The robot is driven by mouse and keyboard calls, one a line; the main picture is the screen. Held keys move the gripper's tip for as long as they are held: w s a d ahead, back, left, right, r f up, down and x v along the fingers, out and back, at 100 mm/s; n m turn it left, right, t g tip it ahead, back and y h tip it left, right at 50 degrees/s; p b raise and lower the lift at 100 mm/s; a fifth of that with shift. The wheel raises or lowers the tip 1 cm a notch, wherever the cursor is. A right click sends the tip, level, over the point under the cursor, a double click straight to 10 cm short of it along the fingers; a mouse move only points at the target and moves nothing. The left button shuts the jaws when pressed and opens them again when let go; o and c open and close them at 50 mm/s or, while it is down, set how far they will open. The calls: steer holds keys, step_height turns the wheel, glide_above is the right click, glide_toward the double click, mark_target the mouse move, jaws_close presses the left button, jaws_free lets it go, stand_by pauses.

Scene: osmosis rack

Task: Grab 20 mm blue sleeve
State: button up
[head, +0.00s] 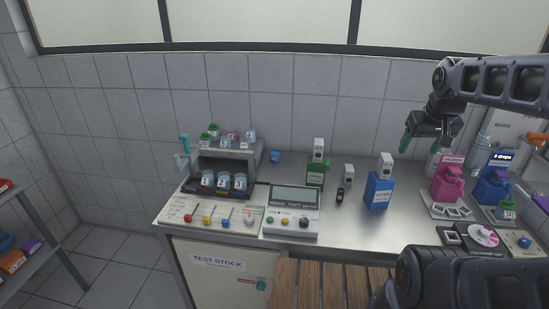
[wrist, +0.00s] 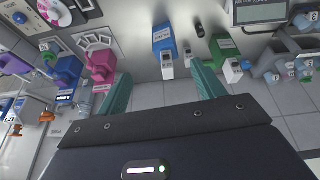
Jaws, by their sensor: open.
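A small blue piece (head: 275,157), possibly the sleeve, stands on the steel bench at the back, just right of the vial rack. Its size and any marking are too small to read. I cannot pick it out surely in the wrist view. My gripper (head: 421,146) hangs over the right part of the bench, far to the right of that piece. Its teal fingers are spread with nothing between them, as the wrist view (wrist: 162,82) also shows.
A rack (head: 220,152) with several numbered vials stands at the left. A green box (head: 317,174) and a blue box (head: 379,192) stand between the blue piece and my gripper. A meter (head: 292,222) lies in front. Pink (head: 448,184) and blue jugs (head: 493,186) stand right.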

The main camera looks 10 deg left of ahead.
steer(key=w+a+r+n, duration=0.2)
steer(key=w+a+n, duration=0.15)
steer(key=w, duration=0.55)
steer(key=n+h, duration=0.3)
steer(key=n, duration=2.1)
glide_above(274, 152)
steer(key=s+a, duration=0.2)
steer(key=s, duration=0.2)
step_height(274, 152, down, 26)
steer(key=shift+g, duration=0.5)
steer(key=x, duration=0.5)
steer(key=shift+w, duration=0.2)
steer(key=shift+w+a+x, duration=0.1)
steer(key=shift+a+x, duration=0.05)
steer(key=shift+x, duration=1.2)
steer(key=shift+w+a+x, duration=0.15)
steer(key=shift+x, duration=1.2)
steer(key=c, duration=1)
